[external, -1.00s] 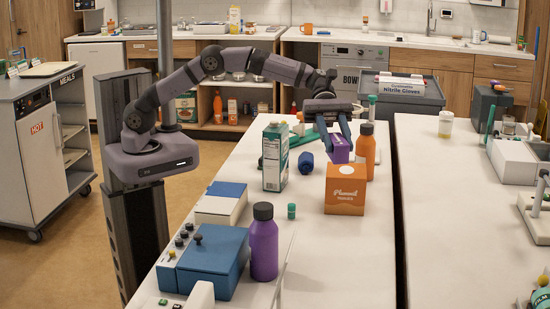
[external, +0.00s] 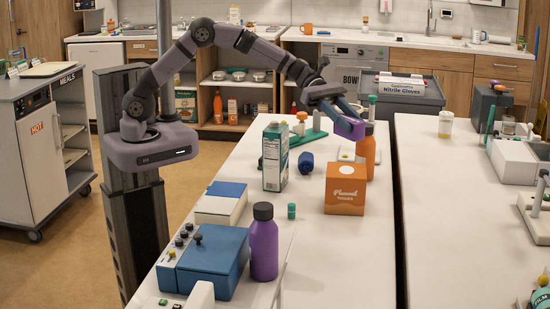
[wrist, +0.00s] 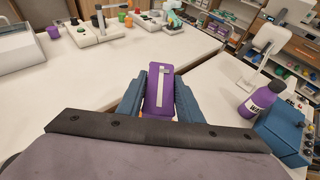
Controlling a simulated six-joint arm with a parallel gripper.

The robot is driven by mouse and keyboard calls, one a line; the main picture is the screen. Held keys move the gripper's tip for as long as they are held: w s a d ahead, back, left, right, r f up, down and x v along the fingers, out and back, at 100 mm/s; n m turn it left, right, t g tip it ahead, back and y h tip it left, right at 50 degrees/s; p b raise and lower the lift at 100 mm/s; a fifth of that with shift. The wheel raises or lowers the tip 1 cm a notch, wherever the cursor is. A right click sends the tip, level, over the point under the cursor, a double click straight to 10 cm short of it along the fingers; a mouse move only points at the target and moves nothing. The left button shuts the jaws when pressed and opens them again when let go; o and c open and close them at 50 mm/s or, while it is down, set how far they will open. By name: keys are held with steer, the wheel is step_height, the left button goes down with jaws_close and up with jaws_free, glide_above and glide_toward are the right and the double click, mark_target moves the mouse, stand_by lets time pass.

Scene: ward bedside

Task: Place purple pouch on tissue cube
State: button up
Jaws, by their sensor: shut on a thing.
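The purple pouch (external: 345,150) is held in the air between the fingers of my gripper (external: 350,125), just behind and above the orange tissue cube. In the wrist view the pouch (wrist: 159,92) shows a pale strip on its face, and my gripper (wrist: 160,95) has a blue finger against each side of it. The orange tissue cube (external: 345,193) stands on the white table with its top bare. In the wrist view the cube is mostly hidden behind the pouch and my gripper.
An orange bottle (external: 370,160) stands close behind the cube on the right. A blue roll (external: 306,162), a carton (external: 275,157) and a small green-capped vial (external: 291,211) are to the left. A purple bottle (external: 263,245) stands nearer. The table in front of the cube is clear.

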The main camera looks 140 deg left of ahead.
steer(key=shift+f+p, duration=0.8)
steer(key=shift+f, duration=4)
steer(key=shift+f, duration=0.2)
steer(key=o, duration=1.1)
steer(key=shift+c, duration=0.2)
steer(key=shift+r, duration=0.15)
steer(key=shift+s+r, duration=0.1)
steer(key=b+v, duration=0.2)
steer(key=v, duration=1)
steer(key=shift+b, duration=0.4)
